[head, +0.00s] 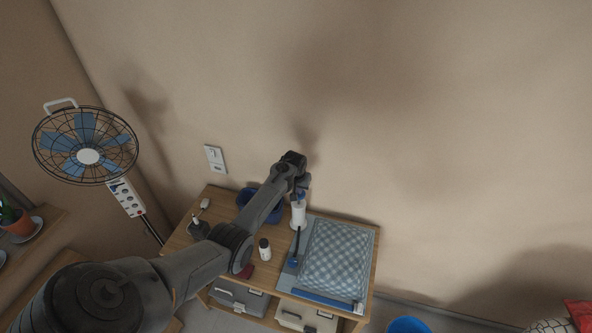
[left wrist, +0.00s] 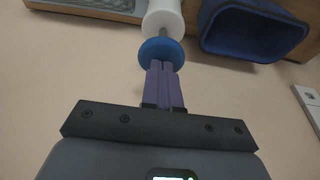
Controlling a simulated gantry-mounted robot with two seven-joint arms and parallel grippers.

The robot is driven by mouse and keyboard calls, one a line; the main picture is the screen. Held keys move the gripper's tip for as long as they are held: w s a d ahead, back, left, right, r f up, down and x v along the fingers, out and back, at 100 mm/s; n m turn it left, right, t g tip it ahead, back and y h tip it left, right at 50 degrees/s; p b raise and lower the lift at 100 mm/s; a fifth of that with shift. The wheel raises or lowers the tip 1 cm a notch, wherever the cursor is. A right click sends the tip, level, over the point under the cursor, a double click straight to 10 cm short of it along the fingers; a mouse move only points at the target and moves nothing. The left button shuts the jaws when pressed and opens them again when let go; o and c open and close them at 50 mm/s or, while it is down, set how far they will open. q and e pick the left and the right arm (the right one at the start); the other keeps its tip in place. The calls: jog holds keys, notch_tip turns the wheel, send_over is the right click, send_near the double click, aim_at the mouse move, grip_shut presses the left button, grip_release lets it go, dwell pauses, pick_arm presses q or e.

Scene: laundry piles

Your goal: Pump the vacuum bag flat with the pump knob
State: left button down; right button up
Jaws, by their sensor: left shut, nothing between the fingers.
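The vacuum bag (head: 338,257) lies on the right part of the wooden table, puffed up around a grey-blue checked item, with a blue strip along its front edge. The white pump (head: 298,214) stands upright at the bag's left. Its round blue pump knob (left wrist: 161,54) shows in the left wrist view, with the white pump body (left wrist: 164,16) beyond it. My left gripper (head: 301,189) is over the pump. In the wrist view its purple fingers (left wrist: 162,68) are shut together with their tips at the knob; whether they touch it I cannot tell. My right gripper is out of view.
A blue bin (left wrist: 253,31) stands beside the pump, partly behind my arm in the head view. A small white bottle (head: 264,249) stands on the table (head: 214,203). A fan (head: 87,150) stands at the left. The wall is close behind the table.

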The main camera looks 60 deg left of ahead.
pick_arm(q)
jog(key=shift+b+v, duration=0.45)
jog(key=shift+v, duration=0.45)
jog(key=v, duration=0.8)
jog(key=shift+r, duration=0.25)
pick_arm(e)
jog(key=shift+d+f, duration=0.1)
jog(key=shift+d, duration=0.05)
pick_arm(q)
notch_tip(320, 180, up, 8)
jog(key=b, duration=0.1)
jog(key=shift+s, duration=0.35)
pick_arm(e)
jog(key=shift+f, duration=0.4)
pick_arm(q)
jog(key=shift+f, duration=0.25)
